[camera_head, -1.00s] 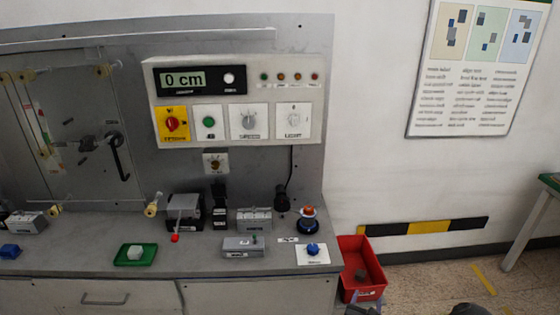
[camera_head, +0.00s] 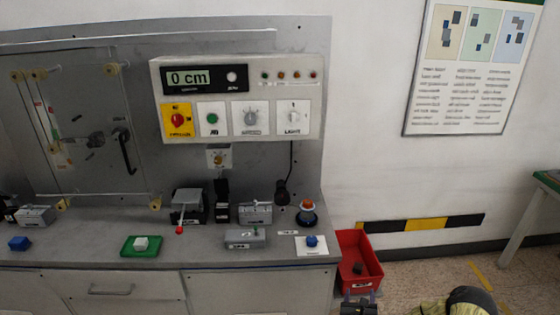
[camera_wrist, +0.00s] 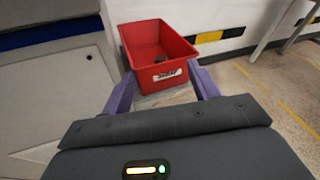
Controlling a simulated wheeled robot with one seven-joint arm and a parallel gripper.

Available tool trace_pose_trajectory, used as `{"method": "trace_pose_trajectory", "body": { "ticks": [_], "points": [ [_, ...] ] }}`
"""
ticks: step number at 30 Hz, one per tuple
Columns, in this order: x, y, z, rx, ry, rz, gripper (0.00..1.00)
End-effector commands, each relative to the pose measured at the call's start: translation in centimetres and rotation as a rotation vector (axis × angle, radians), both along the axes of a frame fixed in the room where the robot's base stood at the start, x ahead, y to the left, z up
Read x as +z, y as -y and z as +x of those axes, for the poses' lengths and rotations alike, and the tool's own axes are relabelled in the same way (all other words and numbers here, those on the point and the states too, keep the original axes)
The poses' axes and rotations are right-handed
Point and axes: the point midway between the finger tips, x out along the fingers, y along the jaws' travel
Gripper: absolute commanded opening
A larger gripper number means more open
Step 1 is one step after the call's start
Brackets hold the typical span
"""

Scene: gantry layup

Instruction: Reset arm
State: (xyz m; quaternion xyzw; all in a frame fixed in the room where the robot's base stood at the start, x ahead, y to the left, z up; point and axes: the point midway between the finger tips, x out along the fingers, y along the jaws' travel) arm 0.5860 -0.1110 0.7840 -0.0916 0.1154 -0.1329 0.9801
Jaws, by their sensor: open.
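My gripper (camera_wrist: 163,88) is open and empty in the wrist view, its two purple fingers spread apart. It points at a red bin (camera_wrist: 157,60) on the floor, which stands beyond the fingertips with a dark grey object (camera_wrist: 160,57) inside. In the head view my gripper (camera_head: 358,296) shows at the bottom edge, just in front of the red bin (camera_head: 345,262). The rest of the arm is mostly out of the head view.
A table (camera_head: 530,225) stands at right.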

Motion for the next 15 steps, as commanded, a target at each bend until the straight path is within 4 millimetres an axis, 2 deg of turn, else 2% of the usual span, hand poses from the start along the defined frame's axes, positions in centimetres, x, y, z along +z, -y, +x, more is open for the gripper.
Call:
{"method": "trace_pose_trajectory", "body": {
  "ticks": [8,15],
  "points": [
    [2.1,-2.9,1.3,0.237,-0.133,-0.246,0.61],
    [5.1,-6.3,1.3,0.572,-0.308,-0.639,0.61]
  ]
}}
